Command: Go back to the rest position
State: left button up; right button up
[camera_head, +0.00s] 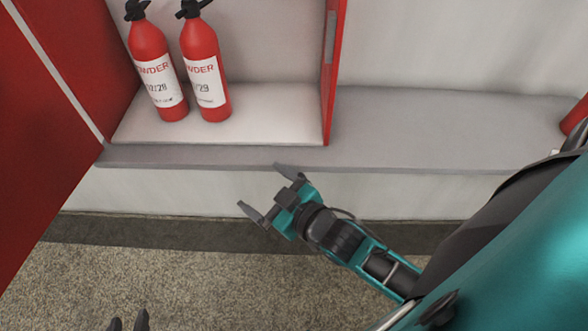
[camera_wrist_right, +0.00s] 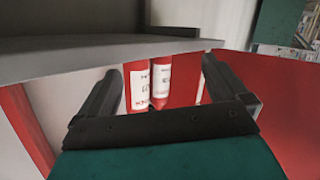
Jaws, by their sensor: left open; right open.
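My right gripper (camera_head: 259,185) is open and empty in the head view, in front of the ledge and below the open cabinet. In the right wrist view its two dark fingers (camera_wrist_right: 162,72) stand apart with nothing clasped between them. Two red fire extinguishers stand upright in the cabinet, a left one (camera_head: 150,60) and a right one (camera_head: 204,60), clear of both grippers.
The red cabinet has an open door panel (camera_head: 45,130) at the left and a red side wall (camera_head: 332,80). A grey ledge (camera_head: 430,135) runs below it. Another red object (camera_head: 574,118) is partly cut off at the right edge. The speckled floor (camera_head: 190,280) looks clear.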

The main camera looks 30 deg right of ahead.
jog(key=s+d+f+m+g+h, duration=0.1)
jog(key=s+f+m+g, duration=0.1)
jog(key=s+f+g, duration=0.2)
jog(key=s+f, duration=0.3)
jog(key=shift+s+d+f+m, duration=0.2)
jog(key=shift+s+m, duration=0.1)
jog(key=shift+c, duration=0.5)
